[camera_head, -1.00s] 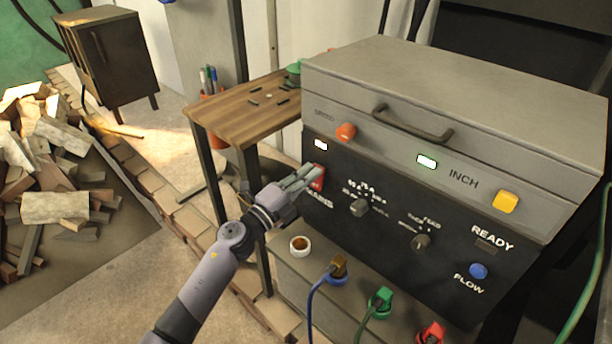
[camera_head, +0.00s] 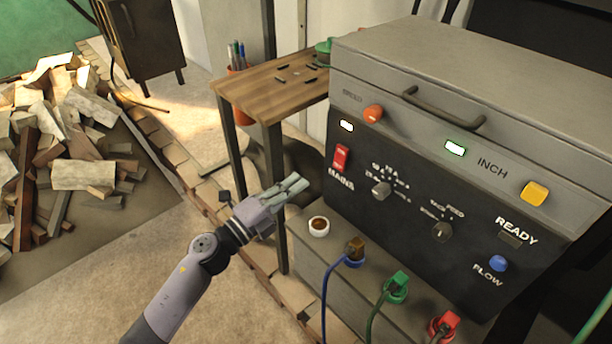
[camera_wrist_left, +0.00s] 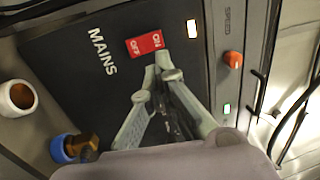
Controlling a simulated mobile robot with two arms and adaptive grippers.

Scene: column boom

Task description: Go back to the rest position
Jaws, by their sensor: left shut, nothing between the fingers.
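My left gripper (camera_head: 299,184) is shut and empty in the head view. It is in the air to the left of the machine's black front panel (camera_head: 400,218), apart from it. The red MAINS switch (camera_head: 341,158) is on that panel, to the right of and above my fingertips. In the left wrist view, my left gripper (camera_wrist_left: 163,62) shows with its fingertips together, and the red switch (camera_wrist_left: 145,43), marked ON and OFF, lies just beyond them. My right gripper is in neither view.
The grey machine (camera_head: 450,75) fills the right side. A wooden table (camera_head: 265,92) stands behind my gripper. Firewood (camera_head: 75,150) lies at the left.

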